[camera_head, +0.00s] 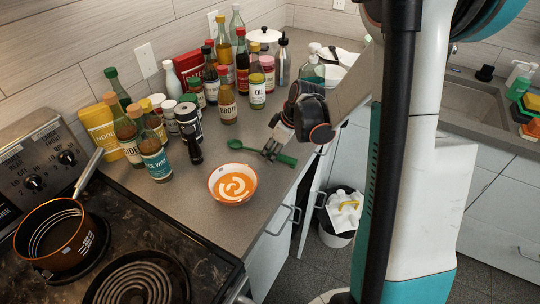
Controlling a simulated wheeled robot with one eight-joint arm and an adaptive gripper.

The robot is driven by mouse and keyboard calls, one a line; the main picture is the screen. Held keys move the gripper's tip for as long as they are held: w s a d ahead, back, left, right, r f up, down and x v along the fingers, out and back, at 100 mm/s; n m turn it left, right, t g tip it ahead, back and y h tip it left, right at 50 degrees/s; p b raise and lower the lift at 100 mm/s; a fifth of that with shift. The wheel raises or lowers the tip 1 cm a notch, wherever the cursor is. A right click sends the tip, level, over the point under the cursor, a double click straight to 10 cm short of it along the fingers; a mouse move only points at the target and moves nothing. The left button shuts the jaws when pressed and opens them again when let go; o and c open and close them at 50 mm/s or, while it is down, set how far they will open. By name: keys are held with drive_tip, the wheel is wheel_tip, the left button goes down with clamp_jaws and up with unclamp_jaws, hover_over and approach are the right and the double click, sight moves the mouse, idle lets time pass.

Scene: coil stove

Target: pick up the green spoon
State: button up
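The green spoon (287,160) lies on the grey counter near its front edge, behind and to the right of the orange-and-white bowl (232,184). Its round end (235,144) points left and its handle points right. My gripper (269,153) comes down from the upper right, with its fingers at the middle of the spoon and covering part of it. The fingertips are small here, so I cannot tell whether they close on the spoon or only stand around it.
Several bottles and jars crowd the counter's back and left, including a dark grinder (190,135). The stove with a copper pot (56,236) is at lower left. A white bin (340,215) stands on the floor below. Bare counter lies left of the spoon.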

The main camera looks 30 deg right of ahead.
clamp_jaws()
wheel_tip(320, 180, up, 20)
drive_tip(key=p, duration=0.6)
drive_tip(key=shift+c, duration=0.7)
unclamp_jaws()
clamp_jaws()
